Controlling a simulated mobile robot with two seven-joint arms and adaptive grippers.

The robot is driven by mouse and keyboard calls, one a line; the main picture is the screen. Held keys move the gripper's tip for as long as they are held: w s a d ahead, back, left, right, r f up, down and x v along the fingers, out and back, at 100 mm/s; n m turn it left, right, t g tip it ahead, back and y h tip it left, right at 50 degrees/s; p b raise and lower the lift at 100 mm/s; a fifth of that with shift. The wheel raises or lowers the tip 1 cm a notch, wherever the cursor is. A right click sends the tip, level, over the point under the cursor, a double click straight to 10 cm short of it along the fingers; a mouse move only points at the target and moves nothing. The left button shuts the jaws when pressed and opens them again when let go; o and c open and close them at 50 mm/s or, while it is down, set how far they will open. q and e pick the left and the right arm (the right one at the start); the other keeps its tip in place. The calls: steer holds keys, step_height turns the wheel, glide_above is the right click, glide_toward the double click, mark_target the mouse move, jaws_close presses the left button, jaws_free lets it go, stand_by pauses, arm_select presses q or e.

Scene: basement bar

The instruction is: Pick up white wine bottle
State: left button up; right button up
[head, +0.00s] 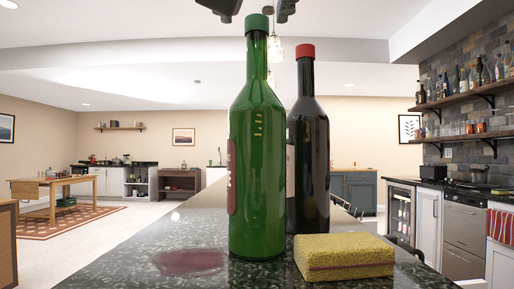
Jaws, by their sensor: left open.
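A green glass bottle (257,165) with a green cap stands upright on a dark speckled stone counter (120,272). A dark bottle (310,150) with a red cap stands upright just behind it to the right. The green bottle overlaps the dark one's left edge. Their labels are turned to the side, so I cannot read which is the white wine. My left gripper (256,12) is open and empty at the top edge, with its fingertips either side of the green cap in the picture. Most of it is cut off. My right gripper is out of view.
A yellow sponge (343,256) lies on the counter close to the right of the green bottle. A dark red stain (190,262) marks the counter to its left. The counter's left side is otherwise clear. Shelves of bottles (464,80) hang on the right wall.

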mark_target(256, 18)
arm_select(q)
steer(key=shift+w+d+f+p, duration=0.15)
steer(key=shift+w+p, duration=0.5)
steer(key=shift+w, duration=1.7)
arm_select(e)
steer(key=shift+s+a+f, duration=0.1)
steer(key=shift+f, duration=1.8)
arm_select(q)
jaws_close()
